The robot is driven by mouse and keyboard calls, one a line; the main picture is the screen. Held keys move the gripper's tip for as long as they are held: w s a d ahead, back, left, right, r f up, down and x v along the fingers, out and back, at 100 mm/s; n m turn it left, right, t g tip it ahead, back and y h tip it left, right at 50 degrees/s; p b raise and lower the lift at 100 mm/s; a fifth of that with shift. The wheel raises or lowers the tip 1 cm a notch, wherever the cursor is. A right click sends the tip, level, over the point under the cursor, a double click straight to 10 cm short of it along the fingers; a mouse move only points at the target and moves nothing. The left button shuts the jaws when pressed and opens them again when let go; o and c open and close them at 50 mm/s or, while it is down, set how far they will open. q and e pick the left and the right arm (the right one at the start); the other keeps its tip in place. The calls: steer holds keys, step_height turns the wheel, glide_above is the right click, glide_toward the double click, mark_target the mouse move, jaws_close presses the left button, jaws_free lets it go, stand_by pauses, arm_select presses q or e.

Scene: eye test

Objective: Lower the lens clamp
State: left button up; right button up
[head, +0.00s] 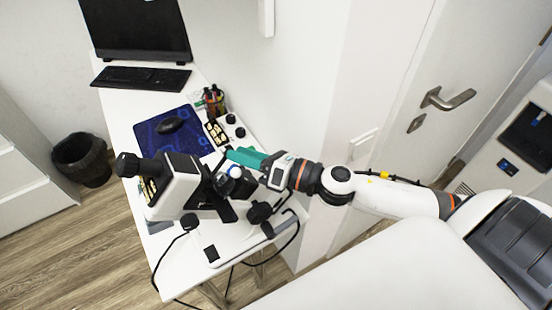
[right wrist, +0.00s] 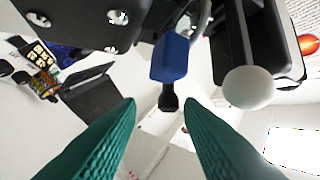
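A white and black microscope-like eye instrument (head: 178,185) stands on the white desk. I cannot tell for certain which of its parts is the lens clamp. My right gripper (head: 240,155) has teal fingers beside the instrument. In the right wrist view the fingers (right wrist: 160,106) are open and apart, with the black tip showing in line with the gap; I cannot tell whether anything touches. My left gripper is not in view.
A white ball knob (right wrist: 248,87) is close right of the blue block. The wall stands close beyond my right arm.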

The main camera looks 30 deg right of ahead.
steer(key=b+v, duration=0.3)
steer(key=v, duration=0.6)
steer(key=shift+b, duration=0.4)
